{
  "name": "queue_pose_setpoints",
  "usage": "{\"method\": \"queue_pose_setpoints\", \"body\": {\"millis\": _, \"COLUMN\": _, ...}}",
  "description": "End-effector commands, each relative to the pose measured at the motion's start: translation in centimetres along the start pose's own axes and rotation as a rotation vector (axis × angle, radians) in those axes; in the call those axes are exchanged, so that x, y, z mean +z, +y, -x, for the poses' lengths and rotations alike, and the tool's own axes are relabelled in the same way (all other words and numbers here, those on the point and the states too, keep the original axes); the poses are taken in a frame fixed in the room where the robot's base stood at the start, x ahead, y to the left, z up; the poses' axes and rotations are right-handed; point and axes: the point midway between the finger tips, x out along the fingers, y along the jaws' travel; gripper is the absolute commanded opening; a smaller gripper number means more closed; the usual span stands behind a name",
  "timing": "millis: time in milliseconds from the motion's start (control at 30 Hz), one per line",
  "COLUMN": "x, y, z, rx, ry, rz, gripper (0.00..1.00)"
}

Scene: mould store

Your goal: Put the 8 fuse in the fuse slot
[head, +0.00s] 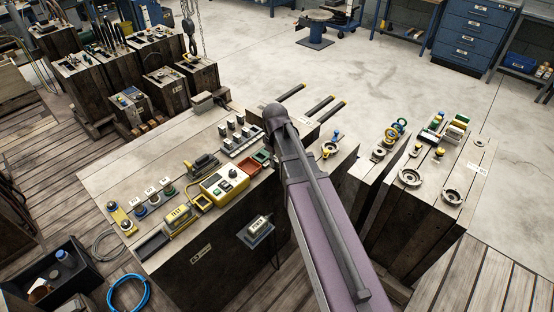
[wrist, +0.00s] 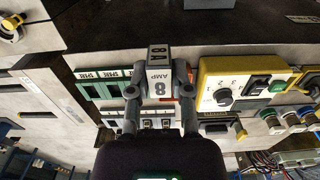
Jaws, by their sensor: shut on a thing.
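The 8 fuse (wrist: 157,82) is a grey block marked "8 AMP" on its face and "8A" on its end. My gripper (wrist: 159,94) is shut on it in the wrist view, one finger on each side. Behind it is a green-framed row of dark slots (wrist: 97,90) with small white labels. The held fuse and my fingers hide part of that row, and I cannot tell which opening is the fuse slot. In the head view my arm hides the gripper and the held fuse.
A yellow-edged control box (head: 225,184) stands beside the slot row; it also shows in the wrist view (wrist: 238,86). Several grey blocks (head: 236,130) stand in a rack close by. A small red tray (head: 262,158) and a yellow tester (head: 179,219) are on the same bench.

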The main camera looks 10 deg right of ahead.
Motion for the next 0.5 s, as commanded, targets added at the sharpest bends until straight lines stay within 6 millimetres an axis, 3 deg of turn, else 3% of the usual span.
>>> {"method": "queue_pose_setpoints", "body": {"millis": 500, "x": 0.0, "y": 0.0, "z": 2.4, "rx": 0.000, "ry": 0.000, "rz": 0.000, "gripper": 0.00}}
